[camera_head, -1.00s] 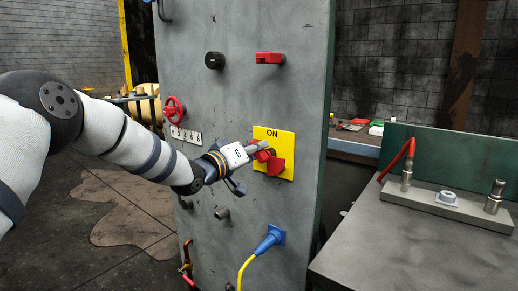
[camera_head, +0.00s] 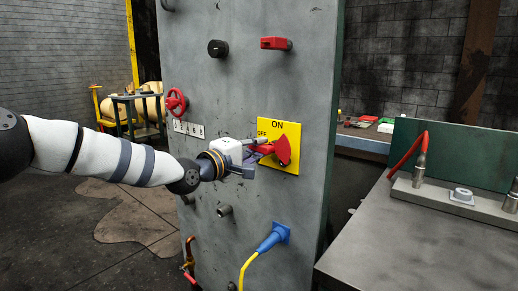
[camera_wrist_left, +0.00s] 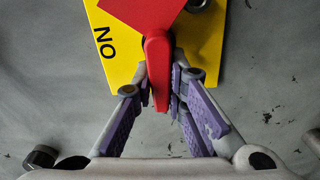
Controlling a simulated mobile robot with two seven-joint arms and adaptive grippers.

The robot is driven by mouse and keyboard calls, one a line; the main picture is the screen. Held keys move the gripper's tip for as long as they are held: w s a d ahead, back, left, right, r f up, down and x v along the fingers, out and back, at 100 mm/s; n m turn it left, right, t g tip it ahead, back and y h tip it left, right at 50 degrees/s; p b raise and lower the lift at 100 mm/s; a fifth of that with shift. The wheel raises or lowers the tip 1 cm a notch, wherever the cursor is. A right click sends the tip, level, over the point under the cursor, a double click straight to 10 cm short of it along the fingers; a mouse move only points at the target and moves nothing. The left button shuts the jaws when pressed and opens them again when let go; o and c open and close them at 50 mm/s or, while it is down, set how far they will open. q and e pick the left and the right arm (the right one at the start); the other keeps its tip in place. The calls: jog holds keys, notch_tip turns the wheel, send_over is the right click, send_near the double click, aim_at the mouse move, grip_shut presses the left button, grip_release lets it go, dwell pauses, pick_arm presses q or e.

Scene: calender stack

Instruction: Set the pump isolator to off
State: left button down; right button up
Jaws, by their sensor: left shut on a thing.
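The pump isolator is a yellow plate (camera_head: 291,129) on the grey panel, with ON at its top and OFF at its upper left. Its red handle (camera_head: 283,150) has a narrow end pointing left, just below the word OFF, and a broad end to the right. My left gripper (camera_head: 258,147) reaches in from the left and is shut on the narrow end. In the left wrist view the red handle (camera_wrist_left: 158,70) lies between the two purple-padded fingers, and ON is on the left of the plate. My right gripper is out of view.
The panel also bears a black knob (camera_head: 218,48), a red switch (camera_head: 275,43), a red handwheel (camera_head: 177,101), a row of small switches (camera_head: 189,128) and a blue plug (camera_head: 273,237) with a yellow cable. A grey bench (camera_head: 425,241) stands at the right.

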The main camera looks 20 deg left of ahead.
pick_arm(q)
jog(key=shift+d+n, duration=0.1)
jog(key=shift+n, duration=0.5)
jog(key=c, duration=1.6)
grip_release()
jog(key=shift+o, duration=0.2)
jog(key=shift+s, duration=0.2)
jog(key=v, duration=1.1)
jog(key=shift+s, duration=0.3)
